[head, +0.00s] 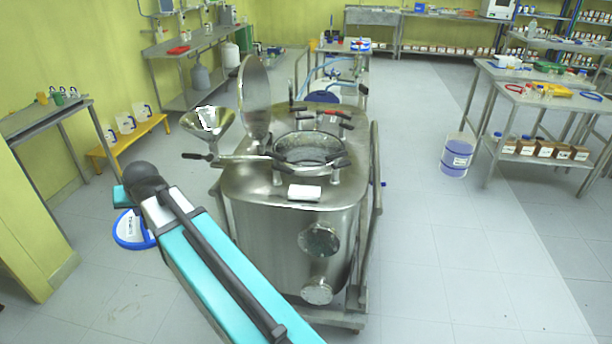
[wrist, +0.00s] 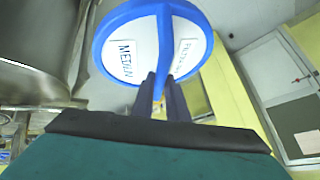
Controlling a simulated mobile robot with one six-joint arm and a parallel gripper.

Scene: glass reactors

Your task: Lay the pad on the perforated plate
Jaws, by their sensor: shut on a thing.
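The pad is a white disc with a blue rim, a blue bar across it and printed labels. In the wrist view my gripper (wrist: 160,84) is shut on the blue bar of the pad (wrist: 125,48). In the head view the pad (head: 128,232) shows at the left, beyond my teal arm, left of the steel vessel and below its top. My gripper is hidden there behind the arm. The steel vessel (head: 290,225) has an open round mouth (head: 310,148) with its lid (head: 255,100) raised. I cannot make out the perforated plate in either view.
A steel funnel (head: 208,127) and several clamp handles stand around the vessel mouth. A yellow bench (head: 130,138) and a table (head: 45,108) are at the left. The floor right of the vessel is clear up to a blue-white drum (head: 456,157).

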